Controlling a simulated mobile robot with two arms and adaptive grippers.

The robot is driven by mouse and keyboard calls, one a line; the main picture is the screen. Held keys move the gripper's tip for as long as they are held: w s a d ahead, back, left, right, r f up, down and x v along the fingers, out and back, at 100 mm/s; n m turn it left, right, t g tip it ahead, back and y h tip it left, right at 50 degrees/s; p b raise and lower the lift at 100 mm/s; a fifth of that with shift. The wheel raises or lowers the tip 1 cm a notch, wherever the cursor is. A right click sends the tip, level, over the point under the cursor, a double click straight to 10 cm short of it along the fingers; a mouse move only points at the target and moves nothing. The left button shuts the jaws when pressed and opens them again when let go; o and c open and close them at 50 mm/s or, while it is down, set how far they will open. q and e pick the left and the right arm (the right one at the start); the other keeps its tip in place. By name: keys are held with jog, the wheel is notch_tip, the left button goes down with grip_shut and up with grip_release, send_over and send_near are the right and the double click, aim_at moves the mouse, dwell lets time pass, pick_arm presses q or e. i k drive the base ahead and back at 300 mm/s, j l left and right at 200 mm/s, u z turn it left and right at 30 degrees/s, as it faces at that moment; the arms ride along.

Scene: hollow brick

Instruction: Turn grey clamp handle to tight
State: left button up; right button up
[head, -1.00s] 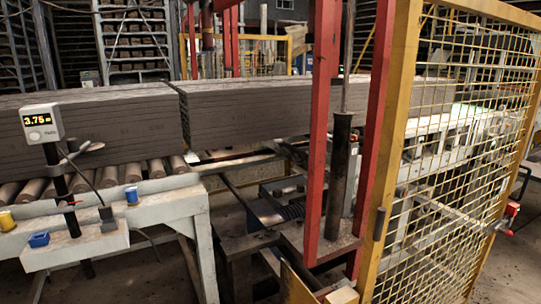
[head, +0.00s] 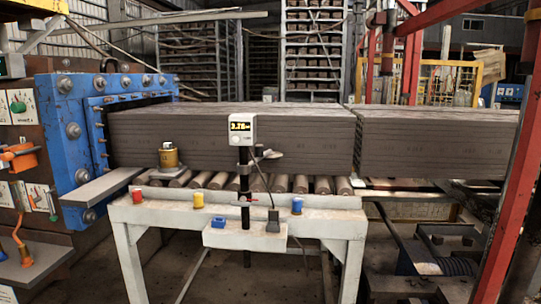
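A small grey handle-like piece (head: 271,154) sticks out to the right of a black post (head: 245,190), just below a meter; it appears to be the clamp handle. It is small, and I cannot tell whether it is tight or loose. The pale meter box (head: 242,129) with a lit yellow readout sits at the top of the post. Neither of my grippers is in view.
A pale roller table (head: 165,212) carries long grey clay blocks (head: 230,138). Yellow, red and blue knobs line its front. A blue machine (head: 75,140) and a panel with orange levers (head: 18,157) stand left. A red post (head: 508,170) rises at right.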

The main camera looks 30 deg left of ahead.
aim_at(242, 203)
jog(key=u, duration=1.3)
